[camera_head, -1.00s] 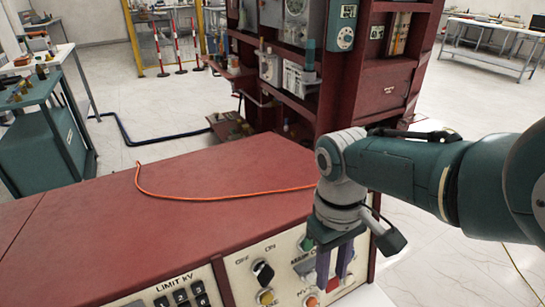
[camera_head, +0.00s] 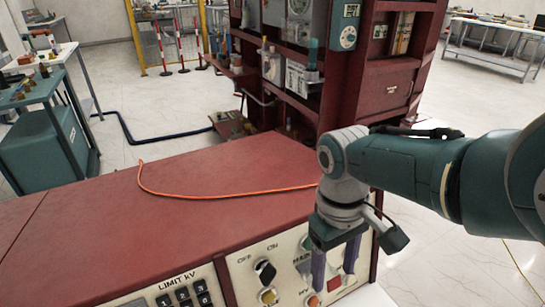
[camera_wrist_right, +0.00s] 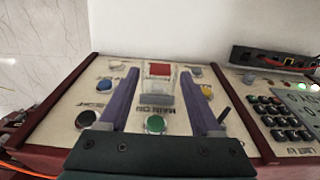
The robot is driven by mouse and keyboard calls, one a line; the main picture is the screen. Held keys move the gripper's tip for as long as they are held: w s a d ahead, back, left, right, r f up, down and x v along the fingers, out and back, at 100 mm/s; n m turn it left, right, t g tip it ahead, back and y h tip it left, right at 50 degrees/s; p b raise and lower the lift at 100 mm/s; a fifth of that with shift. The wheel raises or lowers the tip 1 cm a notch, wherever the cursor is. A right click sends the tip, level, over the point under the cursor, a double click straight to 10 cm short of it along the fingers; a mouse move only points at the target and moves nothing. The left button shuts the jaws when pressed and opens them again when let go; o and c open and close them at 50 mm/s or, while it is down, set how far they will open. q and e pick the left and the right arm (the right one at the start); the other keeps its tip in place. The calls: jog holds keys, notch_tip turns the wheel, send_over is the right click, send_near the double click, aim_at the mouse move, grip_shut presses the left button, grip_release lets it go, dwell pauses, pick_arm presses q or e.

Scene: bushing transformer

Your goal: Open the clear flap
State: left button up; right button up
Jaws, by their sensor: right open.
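The clear flap (camera_wrist_right: 158,98) is a small see-through cover on the cream control panel in the right wrist view. A red block (camera_wrist_right: 159,69) shows at its far end. A green button (camera_wrist_right: 155,124) sits on its near side. My right gripper (camera_head: 333,277) points down in front of the panel in the head view. Its two purple fingers are open and stand on either side of the flap in the wrist view, with nothing gripped. Whether a finger touches the flap cannot be told. In the head view the gripper largely hides the flap. My left gripper is out of view.
Blue (camera_wrist_right: 85,119) and yellow (camera_wrist_right: 207,92) controls and a black knob (camera_head: 264,271) surround the flap. The red console top (camera_head: 220,170) is clear apart from an orange cable (camera_head: 225,195). A red rack (camera_head: 385,85) stands behind.

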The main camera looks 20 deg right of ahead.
aim_at(327, 278)
notch_tip(327, 278, up, 10)
jog(key=w+p, duration=0.1)
jog(key=p, duration=0.4)
jog(key=shift+f, duration=0.15)
jog(key=s+a+r+n+t, duration=0.15)
jog(key=s+r, duration=0.25)
jog(key=s, duration=0.5)
jog(key=s+a+r+t, duration=0.2)
jog(key=s+r+t, duration=0.15)
jog(key=s, duration=0.45)
notch_tip(327, 278, up, 28)
jog(key=p, duration=2.7)
jog(key=shift+s, duration=0.15)
